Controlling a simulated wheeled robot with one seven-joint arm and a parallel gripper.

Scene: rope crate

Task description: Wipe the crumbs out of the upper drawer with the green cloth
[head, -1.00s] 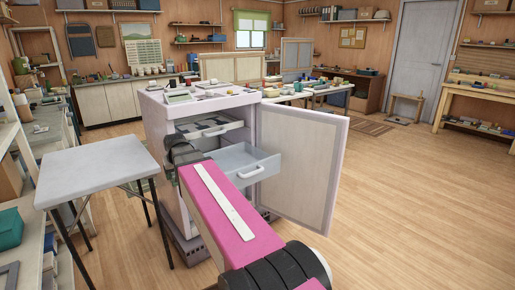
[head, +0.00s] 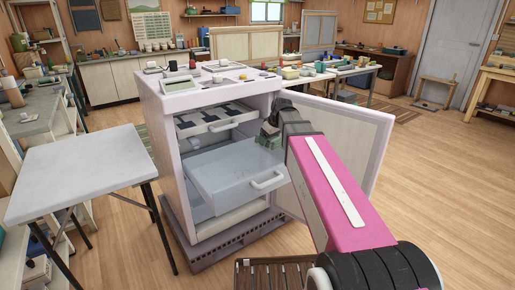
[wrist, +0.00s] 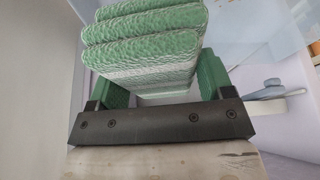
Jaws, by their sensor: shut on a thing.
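The white cabinet (head: 165,135) stands open. Its upper drawer (head: 222,122) is out a little and shows dark shapes on a pale inside. Below it a grey drawer (head: 230,172) with a pale handle is pulled out farther. My gripper (head: 270,132) is above the right side of the grey drawer, in front of the cabinet's opening. It is shut on the green cloth (wrist: 145,50), which fills the space between the jaws in the wrist view as thick, textured folds. The cloth shows only as a small green patch in the head view (head: 268,143). I cannot make out any crumbs.
The cabinet door (head: 350,135) is swung open on the right, behind my arm. A grey table (head: 85,170) stands close on the left. Several small items lie on the cabinet top (head: 205,92). A dark slatted thing (head: 270,275) is on the floor in front. Open floor lies at right.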

